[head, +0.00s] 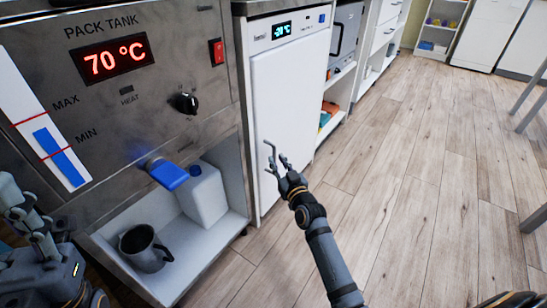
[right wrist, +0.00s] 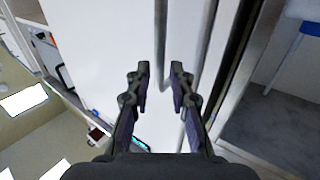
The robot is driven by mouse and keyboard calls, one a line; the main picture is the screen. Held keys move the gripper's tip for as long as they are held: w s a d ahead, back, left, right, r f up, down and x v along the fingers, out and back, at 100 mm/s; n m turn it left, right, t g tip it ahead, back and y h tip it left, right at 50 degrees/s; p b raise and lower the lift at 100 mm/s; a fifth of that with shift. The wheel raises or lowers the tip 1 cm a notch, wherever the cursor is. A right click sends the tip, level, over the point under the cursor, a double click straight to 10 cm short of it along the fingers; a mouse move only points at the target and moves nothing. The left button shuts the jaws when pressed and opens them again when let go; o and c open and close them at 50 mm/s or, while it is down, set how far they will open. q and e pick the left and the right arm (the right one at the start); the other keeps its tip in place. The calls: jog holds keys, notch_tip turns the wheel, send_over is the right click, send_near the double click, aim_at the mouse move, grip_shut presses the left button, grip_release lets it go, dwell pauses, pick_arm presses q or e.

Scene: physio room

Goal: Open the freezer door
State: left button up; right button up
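The freezer (head: 290,95) is a white upright unit in the middle of the head view, with a lit display (head: 282,29) at its top. Its door is shut. My right gripper (head: 278,162) is in front of the door's lower left part, fingers apart. In the right wrist view the white door (right wrist: 100,45) fills the upper middle. A thin grey vertical bar (right wrist: 160,35), seemingly the handle, lines up with the gap between my open fingers (right wrist: 160,85); whether it is between them in depth is unclear. My left gripper (head: 35,222) is at the left edge, partly cut off.
A steel pack tank (head: 150,100) showing 70 °C stands left of the freezer. Its lower shelf holds a white bottle with a blue cap (head: 204,195) and a dark metal jug (head: 143,250). Open shelving (head: 336,120) stands right of the freezer.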

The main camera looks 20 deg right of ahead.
aim_at(274, 155)
jog(key=w+b, duration=0.1)
jog(key=w, duration=0.3)
jog(key=shift+a, duration=0.15)
jog(key=shift+c, duration=0.3)
grip_shut()
